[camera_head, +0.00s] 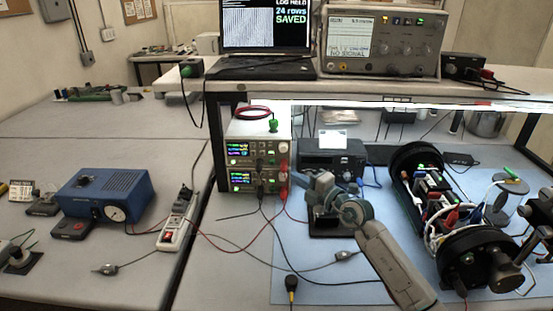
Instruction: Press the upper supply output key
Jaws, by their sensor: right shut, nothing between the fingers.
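Two bench supplies are stacked at the centre. The upper supply (252,138) has a lit display (238,149), and the lower supply (231,188) has one too. The output key of the upper supply is too small to make out. My right arm comes in from the bottom right, and its gripper (308,183) is shut and empty. In the picture it lies just right of the supplies' front panels, apart from the upper panel. My left gripper is not in view.
Red and black leads run from the supplies over the bench. A power strip (178,222) and a blue box (120,188) stand left. An opened cylinder (468,255) with wiring lies right. A laptop (262,68) and oscilloscope (383,40) sit on the shelf above.

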